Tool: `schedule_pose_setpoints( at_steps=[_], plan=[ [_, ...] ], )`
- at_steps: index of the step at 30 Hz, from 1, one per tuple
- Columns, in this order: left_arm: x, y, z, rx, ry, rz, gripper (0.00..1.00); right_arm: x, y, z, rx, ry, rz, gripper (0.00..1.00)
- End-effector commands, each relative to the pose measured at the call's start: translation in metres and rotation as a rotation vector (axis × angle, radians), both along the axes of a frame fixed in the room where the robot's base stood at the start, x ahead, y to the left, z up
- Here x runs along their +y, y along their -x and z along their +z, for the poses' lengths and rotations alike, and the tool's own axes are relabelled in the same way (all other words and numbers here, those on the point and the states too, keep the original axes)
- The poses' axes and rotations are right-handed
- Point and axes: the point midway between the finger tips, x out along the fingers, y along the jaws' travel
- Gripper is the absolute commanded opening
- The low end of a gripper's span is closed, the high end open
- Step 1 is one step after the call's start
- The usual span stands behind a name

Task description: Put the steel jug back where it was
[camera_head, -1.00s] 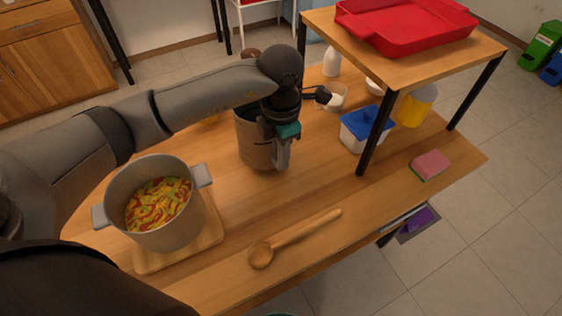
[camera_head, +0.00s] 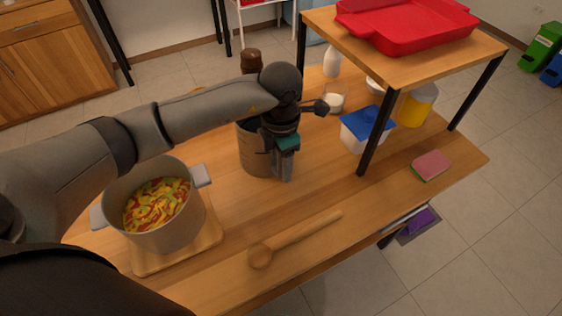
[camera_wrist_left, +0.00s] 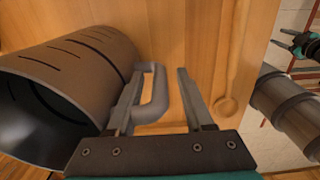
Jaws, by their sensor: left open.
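The steel jug (camera_head: 254,153) is a grey-brown cylinder and appears to stand on the table right of the pot. My arm and gripper hide part of it. In the left wrist view the jug (camera_wrist_left: 75,65) shows its open mouth, dark marks on its side and its handle (camera_wrist_left: 156,95). My left gripper (camera_head: 283,175) is at the jug's right side. In the left wrist view its fingers (camera_wrist_left: 157,75) are apart, with the handle between them. A teal and black gripper, seemingly my right one (camera_wrist_left: 298,45), shows at the right edge there; its fingers are unclear.
A pot of sliced vegetables (camera_head: 157,205) stands on a wooden board (camera_head: 215,236). A wooden spoon (camera_head: 295,237) lies in front. A blue-lidded container (camera_head: 367,128), a raised shelf (camera_head: 420,60) and a sponge (camera_head: 431,165) are to the right. A brown mill (camera_head: 251,61) stands behind my arm.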

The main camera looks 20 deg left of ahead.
Motion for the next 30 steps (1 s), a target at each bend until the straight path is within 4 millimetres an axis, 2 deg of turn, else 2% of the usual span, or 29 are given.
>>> schedule_pose_setpoints(
  at_steps=[7, 21, 25, 30],
  plan=[
    [0.0, -0.001, 0.008, -0.002, 0.001, 0.0, 0.52, 0.0, 0.0, 0.005, 0.0, 0.0, 0.0, 0.5],
    [0.0, -0.001, 0.103, -0.004, 0.001, -0.001, 0.52, 0.0, 0.0, 0.018, 0.0, 0.0, 0.0, 0.5],
    [0.0, 0.0, 0.117, -0.002, 0.001, 0.001, 0.52, 0.0, 0.0, 0.019, 0.0, 0.0, 0.0, 0.5],
    [0.0, 0.0, 0.124, 0.0, 0.0, 0.0, 0.52, 0.0, 0.0, 0.02, 0.0, 0.0, 0.0, 0.5]
  ],
)
